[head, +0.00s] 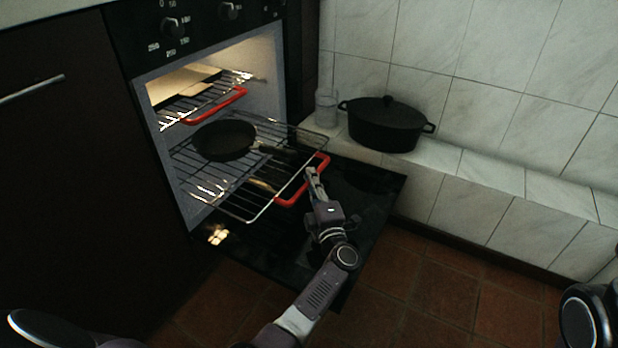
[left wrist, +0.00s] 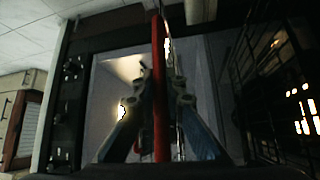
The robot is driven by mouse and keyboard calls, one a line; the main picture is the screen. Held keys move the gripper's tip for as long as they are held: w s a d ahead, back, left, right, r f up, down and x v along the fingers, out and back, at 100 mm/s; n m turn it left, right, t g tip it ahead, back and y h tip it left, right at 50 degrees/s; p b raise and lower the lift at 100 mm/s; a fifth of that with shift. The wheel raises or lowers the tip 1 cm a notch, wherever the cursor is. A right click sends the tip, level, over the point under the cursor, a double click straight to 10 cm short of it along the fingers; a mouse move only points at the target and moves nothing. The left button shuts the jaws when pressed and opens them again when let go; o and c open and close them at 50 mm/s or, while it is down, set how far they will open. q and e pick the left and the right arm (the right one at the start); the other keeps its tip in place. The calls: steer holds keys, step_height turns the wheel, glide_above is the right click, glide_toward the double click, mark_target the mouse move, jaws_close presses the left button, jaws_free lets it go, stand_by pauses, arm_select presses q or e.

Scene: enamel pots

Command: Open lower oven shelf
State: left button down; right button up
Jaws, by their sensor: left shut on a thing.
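The lower oven shelf (head: 240,214) is a wire rack slid partly out of the lit oven, over the lowered oven door. A red handle (head: 289,197) runs along its front edge. A black frying pan (head: 224,140) rests on this rack. My left gripper (head: 314,180) is shut on the red handle. In the left wrist view the red handle (left wrist: 158,100) stands as an upright bar between the two fingers (left wrist: 162,78). My right gripper is not in view.
The upper rack with its own red handle (head: 217,106) sits inside the oven. The oven door (head: 372,195) lies open. A black lidded pot (head: 385,124) and a glass jar (head: 326,107) stand on the tiled ledge (head: 480,168) at right. The tiled floor (head: 440,300) is clear.

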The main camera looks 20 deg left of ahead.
arm_select(q)
steer(key=shift+f, duration=0.1)
steer(key=c, duration=2)
jaws_free()
steer(key=shift+o, duration=0.2)
